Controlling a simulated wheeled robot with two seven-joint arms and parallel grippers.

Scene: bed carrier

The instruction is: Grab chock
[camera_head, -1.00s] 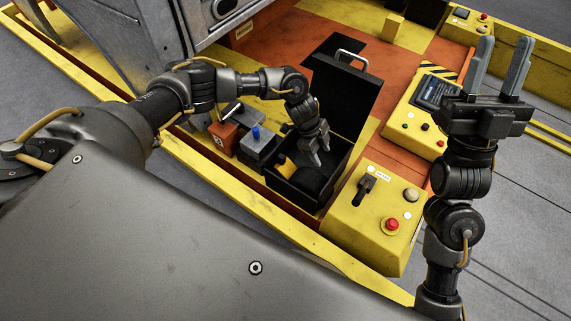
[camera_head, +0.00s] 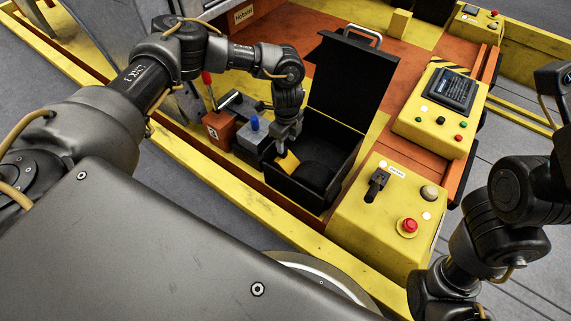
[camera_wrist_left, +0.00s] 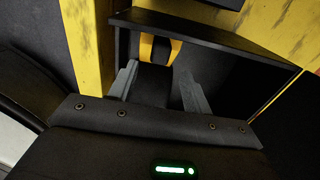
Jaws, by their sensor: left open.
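The chock, black with a yellow part, lies inside an open black box (camera_head: 300,185). Its yellow part (camera_head: 288,163) shows in the head view near the box's left wall. In the left wrist view the yellow part (camera_wrist_left: 174,50) stands just past my fingertips, with a dark body below it. My left gripper (camera_head: 282,143) points down into the left side of the box. Its two fingers are apart, with the chock between or just beyond them (camera_wrist_left: 158,88); contact cannot be told. My right arm is at the right edge, its gripper out of frame.
The box's raised lid (camera_head: 350,80) stands behind my left gripper. Lever boxes, one orange (camera_head: 217,130) and one grey with a blue knob (camera_head: 252,140), sit close to its left. A yellow control panel (camera_head: 365,230) with a joystick and red button adjoins the box's right.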

